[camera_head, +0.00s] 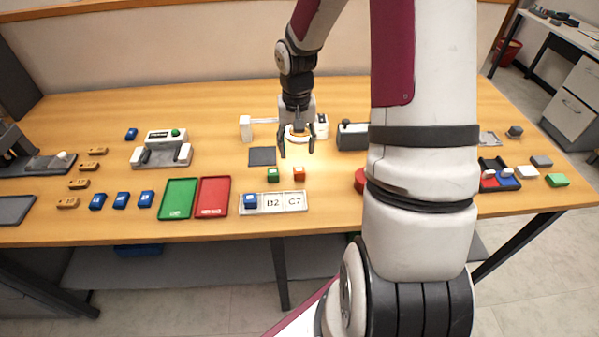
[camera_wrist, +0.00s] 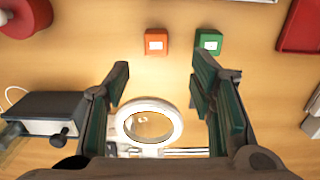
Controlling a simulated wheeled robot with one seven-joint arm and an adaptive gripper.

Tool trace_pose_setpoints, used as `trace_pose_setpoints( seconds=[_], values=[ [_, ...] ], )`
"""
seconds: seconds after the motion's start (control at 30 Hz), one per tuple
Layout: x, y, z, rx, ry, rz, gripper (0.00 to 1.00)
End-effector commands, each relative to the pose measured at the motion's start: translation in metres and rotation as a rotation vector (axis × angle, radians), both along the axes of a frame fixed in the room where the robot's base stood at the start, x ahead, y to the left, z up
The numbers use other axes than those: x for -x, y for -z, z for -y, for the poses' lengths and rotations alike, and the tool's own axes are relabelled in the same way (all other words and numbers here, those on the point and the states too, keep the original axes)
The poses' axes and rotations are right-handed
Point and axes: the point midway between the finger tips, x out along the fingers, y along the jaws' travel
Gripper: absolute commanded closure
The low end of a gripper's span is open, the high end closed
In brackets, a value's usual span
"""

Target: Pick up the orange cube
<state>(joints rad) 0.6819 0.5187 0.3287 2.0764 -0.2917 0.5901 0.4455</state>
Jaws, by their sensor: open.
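The orange cube (camera_head: 299,174) sits on the wooden table, just right of a green cube (camera_head: 273,174) in the head view. In the wrist view the orange cube (camera_wrist: 155,41) has a pale label on its face and lies left of the green cube (camera_wrist: 208,41). My gripper (camera_head: 297,152) is open and empty. It is above the table and behind the orange cube in the head view. In the wrist view my gripper's fingers (camera_wrist: 160,72) are spread wide, and both cubes lie beyond their tips. Neither cube is touched.
A white ring on a stand (camera_wrist: 148,122) is below and between my fingers. A dark box (camera_head: 352,136) stands to the right. A label tray (camera_head: 272,211) with a blue cube, a red tray (camera_head: 212,197) and a green tray (camera_head: 178,199) lie nearer the front edge.

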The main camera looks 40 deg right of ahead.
Motion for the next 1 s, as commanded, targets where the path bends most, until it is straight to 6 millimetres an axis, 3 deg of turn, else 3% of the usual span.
trace_pose_setpoints(
  seconds=[0.1, 0.37, 0.7, 1.0],
  values=[
    [0.0, 0.02, 0.0, -0.002, -0.001, -0.002, 0.5],
    [0.001, 0.037, 0.0, -0.001, 0.0, -0.002, 0.5],
    [0.004, 0.079, 0.005, -0.001, -0.002, -0.002, 0.5],
    [0.003, 0.084, 0.005, 0.001, -0.001, 0.001, 0.5]
  ],
)
